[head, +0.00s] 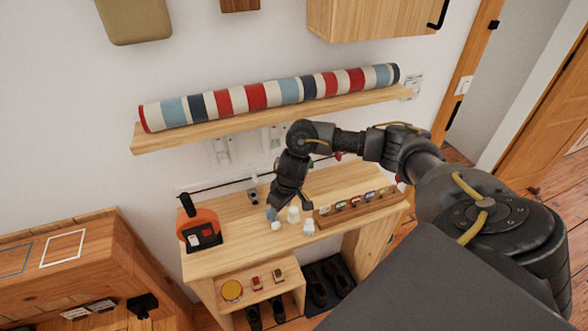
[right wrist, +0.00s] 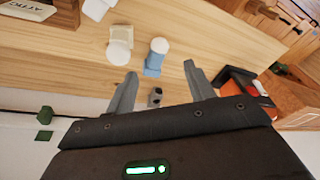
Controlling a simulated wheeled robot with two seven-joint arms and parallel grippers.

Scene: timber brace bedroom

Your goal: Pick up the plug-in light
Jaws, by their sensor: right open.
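Several small white-capped pieces that look like plug-in lights stand on the wooden desk. One with a blue body (right wrist: 155,57) lies just beyond my right gripper's fingertips; its white end (head: 276,226) shows in the head view. My left gripper is out of view.
An orange and black item (head: 199,226) stands at the desk's left end. A wooden rack (head: 350,208) with small items lies to the right. A shelf (head: 285,116) with a striped roll (head: 270,95) overhangs the back. A small grey piece (right wrist: 155,97) sits near the back edge.

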